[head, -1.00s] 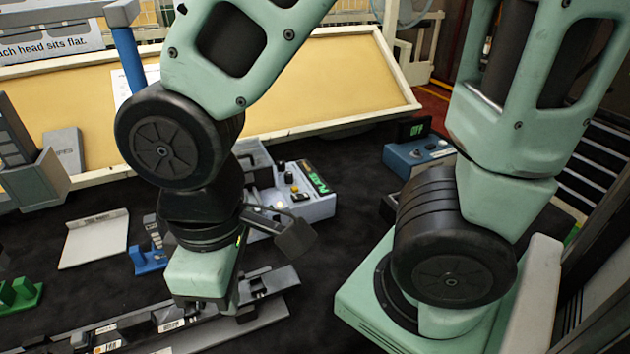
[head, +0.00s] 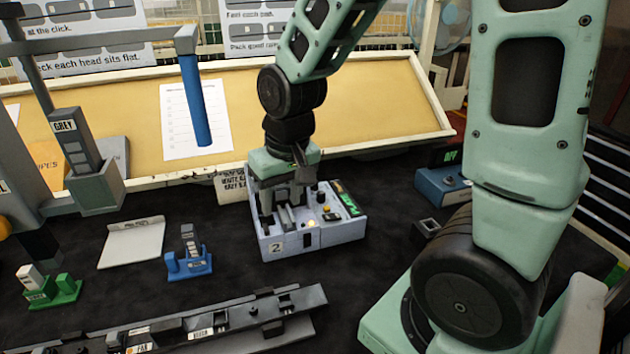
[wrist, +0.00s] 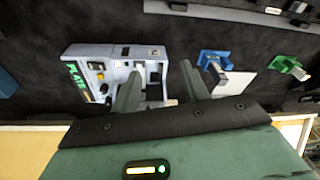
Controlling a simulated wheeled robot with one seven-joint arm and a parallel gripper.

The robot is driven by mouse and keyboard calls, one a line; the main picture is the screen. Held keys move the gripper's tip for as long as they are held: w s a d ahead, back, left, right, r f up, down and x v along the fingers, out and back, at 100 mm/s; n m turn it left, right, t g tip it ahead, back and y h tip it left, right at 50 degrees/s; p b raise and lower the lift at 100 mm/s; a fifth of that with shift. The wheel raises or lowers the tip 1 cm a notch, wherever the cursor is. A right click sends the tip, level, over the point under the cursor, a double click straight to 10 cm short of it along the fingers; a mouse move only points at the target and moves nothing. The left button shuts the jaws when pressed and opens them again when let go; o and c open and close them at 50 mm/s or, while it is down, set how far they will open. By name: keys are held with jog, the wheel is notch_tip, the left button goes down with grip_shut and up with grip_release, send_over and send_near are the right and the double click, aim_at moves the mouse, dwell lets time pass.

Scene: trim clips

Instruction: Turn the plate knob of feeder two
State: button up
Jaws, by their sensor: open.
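Feeder two is a pale grey box (head: 291,243) with a "2" label on its front, standing on the dark bench in the middle of the head view. It also shows in the wrist view (wrist: 118,52). A green display (wrist: 76,77) at one end reads PLATE. My gripper (head: 281,206) points down over the feeder's left part, away from these knobs. In the wrist view its fingers (wrist: 160,75) are spread with nothing held between them.
A blue stand (head: 190,262) and a flat pale plate (head: 132,243) lie left of the feeder. A dark rail (head: 210,325) runs along the front. A blue box with a green display (head: 440,185) stands at the right. A blue post (head: 195,105) hangs at upper left.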

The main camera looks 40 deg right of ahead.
jog(key=w+d+r+m+g, duration=0.1)
jog(key=w+d+m, duration=0.75)
jog(key=d, duration=0.35)
jog(key=w+d+r+m+g, duration=0.1)
jog(key=w+d+m, duration=0.7)
jog(key=d+m, duration=0.3)
jog(key=shift+n, duration=0.45)
jog(key=f+p, duration=0.1)
jog(key=f, duration=0.4)
jog(key=f+p, duration=0.2)
jog(key=f, duration=0.4)
jog(key=f+p, duration=0.1)
jog(key=f, duration=0.5)
jog(key=shift+s+d, duration=0.1)
jog(key=shift+d, duration=0.3)
jog(key=shift+c, duration=0.4)
grip_shut()
